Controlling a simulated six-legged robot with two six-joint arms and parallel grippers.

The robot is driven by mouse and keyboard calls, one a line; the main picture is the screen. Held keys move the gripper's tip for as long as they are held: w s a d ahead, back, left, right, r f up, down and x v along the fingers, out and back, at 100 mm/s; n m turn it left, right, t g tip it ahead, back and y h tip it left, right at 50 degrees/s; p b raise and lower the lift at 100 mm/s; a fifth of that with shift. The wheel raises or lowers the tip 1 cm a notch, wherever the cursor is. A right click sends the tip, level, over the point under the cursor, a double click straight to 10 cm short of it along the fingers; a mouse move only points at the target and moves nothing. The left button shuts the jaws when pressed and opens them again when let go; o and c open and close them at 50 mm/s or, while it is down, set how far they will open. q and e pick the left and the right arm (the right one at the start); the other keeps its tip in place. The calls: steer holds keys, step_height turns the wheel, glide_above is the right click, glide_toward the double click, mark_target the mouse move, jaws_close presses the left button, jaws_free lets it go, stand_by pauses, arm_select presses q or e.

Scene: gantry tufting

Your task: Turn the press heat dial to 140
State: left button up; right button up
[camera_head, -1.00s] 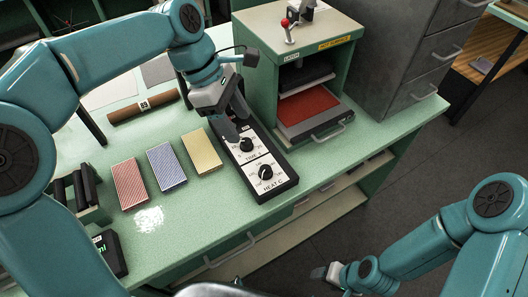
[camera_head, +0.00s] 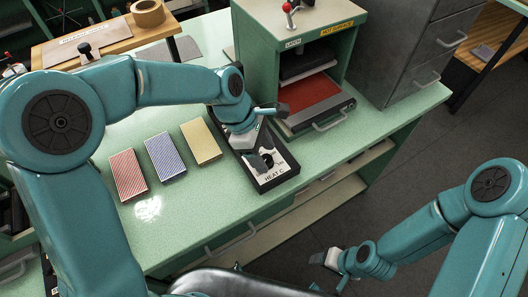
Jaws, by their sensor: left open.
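The black control box (camera_head: 262,187) with white dial faces lies on the green bench, in front of the press (camera_head: 345,50). Its near face is lettered HEAT C (camera_head: 275,176). My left gripper (camera_head: 266,161) is open, pointing down over the heat dial. Its fingers appear to be on either side of the dark knob, but I cannot tell whether they touch it. The gripper hides most of the knob and scale, so the setting cannot be read. The other dial is hidden under my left arm. My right gripper (camera_head: 331,259) is low, away from the bench; its jaws are too small to judge.
Red-striped (camera_head: 128,175), blue-striped (camera_head: 165,157) and yellow (camera_head: 201,142) blocks lie left of the control box. The press's red platen (camera_head: 310,93) is behind it. A grey drawer cabinet (camera_head: 415,50) stands at the right. The bench's front strip is clear.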

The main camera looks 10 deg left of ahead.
arm_select(q)
steer(key=shift+d+f, duration=0.1)
steer(key=shift+f, duration=0.25)
steer(key=shift+s+d, duration=0.1)
steer(key=shift+d, duration=0.05)
steer(key=c, duration=1)
